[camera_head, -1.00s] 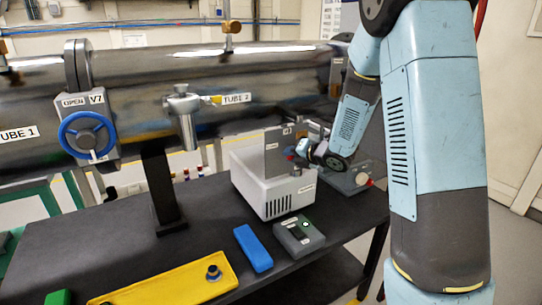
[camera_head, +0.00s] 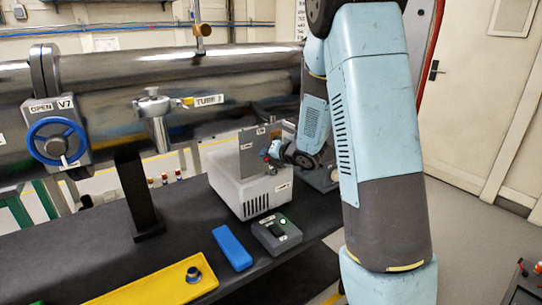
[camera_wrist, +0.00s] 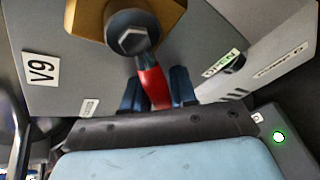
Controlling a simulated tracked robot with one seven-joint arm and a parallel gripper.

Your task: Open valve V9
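Valve V9 is on a grey plate, with its V9 label (camera_wrist: 41,69) at the left of the wrist view. Its red lever (camera_wrist: 152,84) runs from a dark hex-headed hub (camera_wrist: 133,38) on a brass body toward my gripper. My gripper (camera_wrist: 157,92) has its two dark blue fingers close against the two sides of the lever, seemingly shut on it. An OPEN label (camera_wrist: 222,63) is on the plate to the right of the lever. In the head view, the upright grey plate (camera_head: 250,150) stands at the white box, and my gripper (camera_head: 270,151) meets it from the right.
The white box (camera_head: 240,190) stands on a dark bench. In front lie a grey box with a green light (camera_head: 277,236), a blue block (camera_head: 231,247) and a yellow tray (camera_head: 150,290). Behind runs a large metal tube with V7's blue wheel (camera_head: 56,143). Open floor is at the right.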

